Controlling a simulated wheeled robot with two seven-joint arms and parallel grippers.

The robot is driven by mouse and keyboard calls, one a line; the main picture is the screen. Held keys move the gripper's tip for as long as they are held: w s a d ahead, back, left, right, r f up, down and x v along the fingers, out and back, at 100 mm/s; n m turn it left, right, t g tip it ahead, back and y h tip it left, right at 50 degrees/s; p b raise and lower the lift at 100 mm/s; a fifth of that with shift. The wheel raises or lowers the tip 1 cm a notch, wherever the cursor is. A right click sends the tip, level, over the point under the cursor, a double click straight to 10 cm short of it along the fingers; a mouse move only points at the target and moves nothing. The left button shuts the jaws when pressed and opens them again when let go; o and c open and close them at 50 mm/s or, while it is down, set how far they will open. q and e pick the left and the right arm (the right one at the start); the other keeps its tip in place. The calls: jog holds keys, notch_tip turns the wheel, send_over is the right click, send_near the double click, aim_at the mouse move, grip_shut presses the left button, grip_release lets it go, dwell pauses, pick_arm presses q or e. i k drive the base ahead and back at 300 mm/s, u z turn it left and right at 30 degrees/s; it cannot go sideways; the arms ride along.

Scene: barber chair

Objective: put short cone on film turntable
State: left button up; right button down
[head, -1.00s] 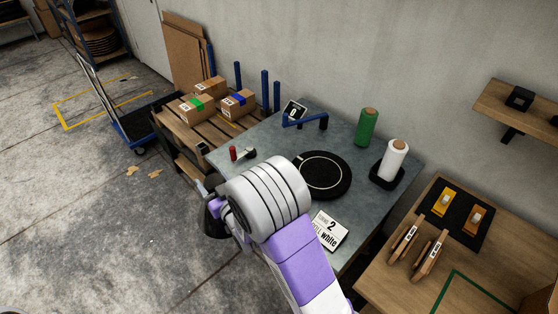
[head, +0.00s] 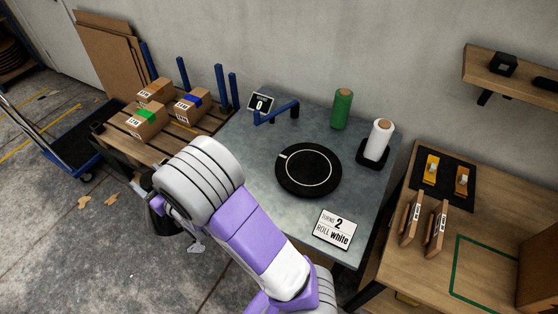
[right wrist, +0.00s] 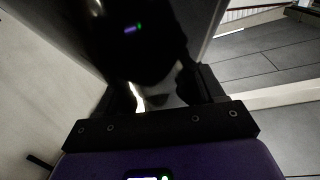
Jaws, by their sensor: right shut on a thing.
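The film turntable, a flat black disc with a pale ring (head: 292,188), lies on the grey table in the head view. My right gripper (head: 163,216) is low at the left of the table, mostly hidden behind my own grey and purple arm. In the right wrist view my right gripper (right wrist: 160,92) is shut on a glossy dark thing (right wrist: 125,35) that fills the upper middle. It is too dark and close to tell whether this is the short cone. I see no other cone. My left gripper is not in view.
A green roll (head: 342,110) and a white roll (head: 380,139) stand at the table's back right. A blue bracket (head: 276,112) rises behind the turntable. A sign (head: 337,229) reading "2 roll white" lies in front. Boxes (head: 147,122) sit on a pallet to the left.

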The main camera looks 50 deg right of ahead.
aim_at(309, 166)
jog(key=z, duration=0.45)
jog(key=i, duration=0.55)
jog(key=z, duration=0.95)
jog(key=i, duration=0.3)
jog(key=z, duration=0.3)
